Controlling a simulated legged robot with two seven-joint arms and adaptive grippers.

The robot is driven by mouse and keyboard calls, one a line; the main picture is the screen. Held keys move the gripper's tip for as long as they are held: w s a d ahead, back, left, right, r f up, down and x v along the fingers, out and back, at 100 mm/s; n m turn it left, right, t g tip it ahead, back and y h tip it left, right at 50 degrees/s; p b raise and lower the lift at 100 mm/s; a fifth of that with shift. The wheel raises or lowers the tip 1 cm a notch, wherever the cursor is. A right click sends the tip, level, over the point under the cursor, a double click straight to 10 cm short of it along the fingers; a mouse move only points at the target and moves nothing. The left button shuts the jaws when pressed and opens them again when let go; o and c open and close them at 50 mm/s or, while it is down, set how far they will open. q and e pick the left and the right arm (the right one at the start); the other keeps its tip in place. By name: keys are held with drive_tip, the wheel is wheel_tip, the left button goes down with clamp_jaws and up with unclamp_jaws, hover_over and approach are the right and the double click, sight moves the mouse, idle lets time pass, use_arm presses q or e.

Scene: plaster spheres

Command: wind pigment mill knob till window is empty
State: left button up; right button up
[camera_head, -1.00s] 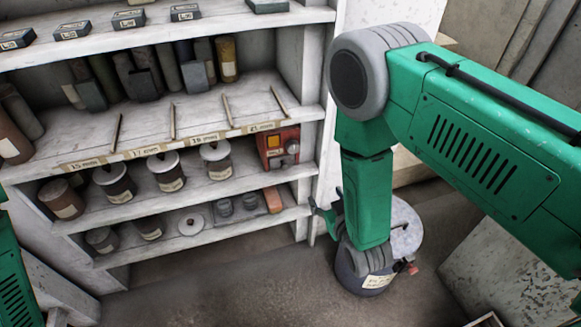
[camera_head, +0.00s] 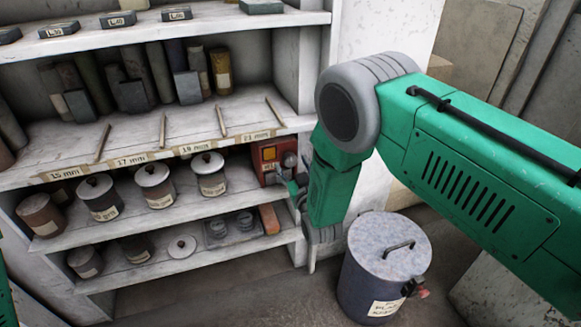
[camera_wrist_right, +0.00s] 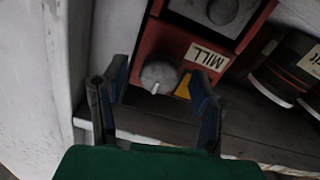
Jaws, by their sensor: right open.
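The red pigment mill (camera_head: 268,165) stands at the right end of the middle shelf. In the right wrist view it appears upside down, with its MILL label (camera_wrist_right: 207,56). Its grey round knob (camera_wrist_right: 158,77) has a white mark pointing down in that view. A yellow-orange patch (camera_wrist_right: 183,88), probably the window, shows beside the knob, partly hidden by a finger; it also shows in the head view (camera_head: 269,153). My right gripper (camera_wrist_right: 158,72) is open, its fingers on either side of the knob with gaps, not visibly touching it. My left gripper is out of view.
Lidded jars (camera_head: 155,186) stand left of the mill. The shelf edge above (camera_head: 190,150) carries labels and thin sticks. A grey lidded drum (camera_head: 375,285) stands on the floor below my right arm. The cabinet's side wall (camera_wrist_right: 55,80) is close beside my right gripper.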

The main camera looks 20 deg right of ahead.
drive_tip(key=shift+w+a, duration=0.1)
drive_tip(key=shift+w, duration=0.85)
drive_tip(key=shift+c, duration=0.4)
drive_tip(key=c, duration=1.1)
drive_tip(key=shift+m, duration=0.4)
